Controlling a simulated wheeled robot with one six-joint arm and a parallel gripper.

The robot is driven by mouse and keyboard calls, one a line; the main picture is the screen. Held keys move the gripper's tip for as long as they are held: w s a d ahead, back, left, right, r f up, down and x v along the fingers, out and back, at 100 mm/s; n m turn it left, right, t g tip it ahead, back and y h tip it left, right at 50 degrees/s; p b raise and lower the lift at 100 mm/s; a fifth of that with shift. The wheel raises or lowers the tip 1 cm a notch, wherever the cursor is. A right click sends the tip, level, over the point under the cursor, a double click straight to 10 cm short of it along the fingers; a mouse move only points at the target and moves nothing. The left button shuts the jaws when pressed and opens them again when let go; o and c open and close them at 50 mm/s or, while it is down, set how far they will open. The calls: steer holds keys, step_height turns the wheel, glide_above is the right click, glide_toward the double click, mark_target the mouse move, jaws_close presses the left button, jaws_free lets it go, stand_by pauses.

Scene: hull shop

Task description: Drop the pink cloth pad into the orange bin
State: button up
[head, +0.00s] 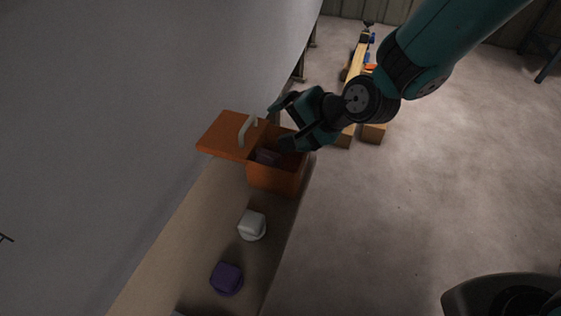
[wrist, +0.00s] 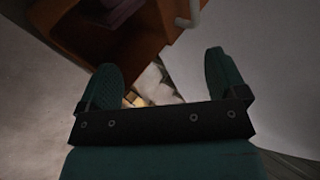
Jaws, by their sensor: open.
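The orange bin (head: 276,179) stands at the far end of a narrow tan ledge. Its orange lid (head: 222,137), with a pale handle (head: 246,130), sits off to the left and leaves the right part open. A dim pinkish piece (head: 267,157), probably the pink cloth pad, lies inside the bin. In the wrist view a dark pink shape (wrist: 116,13) shows inside the bin (wrist: 150,40); shadow hides its outline. My gripper (head: 279,126) is just above the bin's open side. Its fingers are spread with nothing between them in the wrist view (wrist: 162,66).
A white rounded block (head: 252,225) and a purple one (head: 227,278) lie on the tan ledge (head: 190,245) nearer me. A large grey surface (head: 130,100) rises along the left. Wooden beams (head: 356,65) stand behind my gripper.

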steer(key=b+v, duration=0.2)
steer(key=v, duration=1.5)
steer(key=shift+s, duration=0.1)
steer(key=s+d+r+n+g+h, duration=0.2)
steer(key=s+n+g+h, duration=0.3)
steer(key=s+n, duration=0.9)
step_height(320, 180, up, 20)
steer(key=y+p, duration=0.1)
steer(key=p, duration=2)
steer(key=shift+m+g, duration=0.3)
steer(key=shift+w+f, duration=0.1)
steer(key=shift+f, duration=0.1)
steer(key=shift+c, duration=0.3)
